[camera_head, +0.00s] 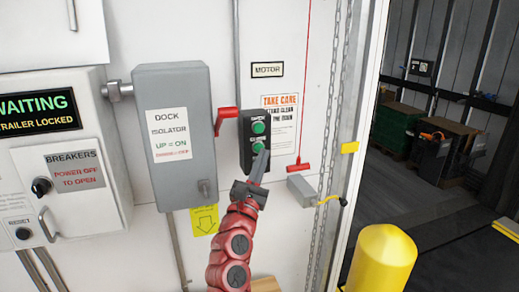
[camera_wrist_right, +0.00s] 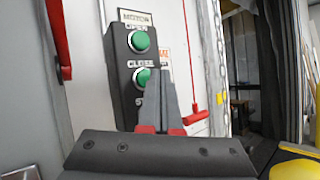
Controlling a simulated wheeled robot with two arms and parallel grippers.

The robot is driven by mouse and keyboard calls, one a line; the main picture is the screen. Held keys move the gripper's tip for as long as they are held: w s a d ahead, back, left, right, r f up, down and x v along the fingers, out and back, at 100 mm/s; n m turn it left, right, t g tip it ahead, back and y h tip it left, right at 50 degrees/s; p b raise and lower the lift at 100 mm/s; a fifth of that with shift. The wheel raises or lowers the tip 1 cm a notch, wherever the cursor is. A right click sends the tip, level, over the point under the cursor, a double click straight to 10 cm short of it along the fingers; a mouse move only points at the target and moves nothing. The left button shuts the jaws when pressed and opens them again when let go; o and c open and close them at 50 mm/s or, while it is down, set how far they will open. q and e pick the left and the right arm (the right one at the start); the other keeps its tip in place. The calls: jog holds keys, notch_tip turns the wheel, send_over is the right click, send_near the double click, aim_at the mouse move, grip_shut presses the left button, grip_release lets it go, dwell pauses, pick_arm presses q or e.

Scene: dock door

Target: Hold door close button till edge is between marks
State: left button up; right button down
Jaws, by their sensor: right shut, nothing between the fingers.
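The door control box (camera_head: 243,140) is a dark box on the white wall, with a green open button (camera_head: 258,128) above a green close button (camera_head: 257,147). My right gripper (camera_head: 266,153) is shut and empty, its fingertips at the close button's lower right side. In the right wrist view, the fingers (camera_wrist_right: 158,74) cover the right part of the close button (camera_wrist_right: 140,76) and the box below it. I cannot tell whether they touch or press it. The open button (camera_wrist_right: 138,41) is clear. The door's edge and its marks cannot be made out. My left gripper is out of view.
A grey dock isolator box (camera_head: 173,135) with a red lever (camera_head: 225,118) is left of the control box. A red pull handle (camera_head: 298,166) and chain (camera_head: 331,130) hang to the right. A yellow bollard (camera_head: 381,260) stands by the dark doorway.

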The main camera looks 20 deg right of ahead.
dwell(0.8)
jog(key=shift+w+b, duration=0.45)
jog(key=shift+b, duration=0.1)
